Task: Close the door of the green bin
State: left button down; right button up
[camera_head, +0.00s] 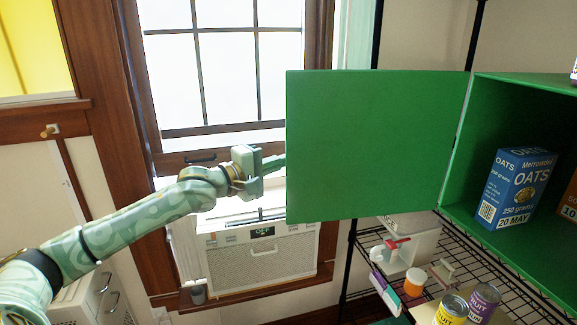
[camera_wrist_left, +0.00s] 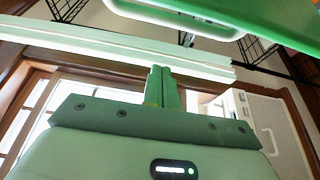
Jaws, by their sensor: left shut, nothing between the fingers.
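The green bin (camera_head: 455,190) stands on a wire shelf at the right, its front open. Its flat green door (camera_head: 375,145) is swung wide open to the left, hinged at the bin's left front edge. My left gripper (camera_head: 275,162) is at the door's free left edge. Its fingers point right, and their tips seem to pass behind that edge; I cannot tell if they touch. My right gripper is not in view.
A blue oats box (camera_head: 515,187) stands inside the bin. A window air conditioner (camera_head: 262,255) is behind my left arm.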

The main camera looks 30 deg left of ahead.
aim_at(289, 168)
pick_arm(q)
jog(key=shift+s+d+p, duration=0.25)
jog(key=shift+s+d, duration=0.05)
jog(key=shift+d, duration=0.65)
jog(key=shift+s+d+p, duration=0.25)
jog(key=shift+s+d, duration=0.05)
jog(key=shift+d, duration=0.65)
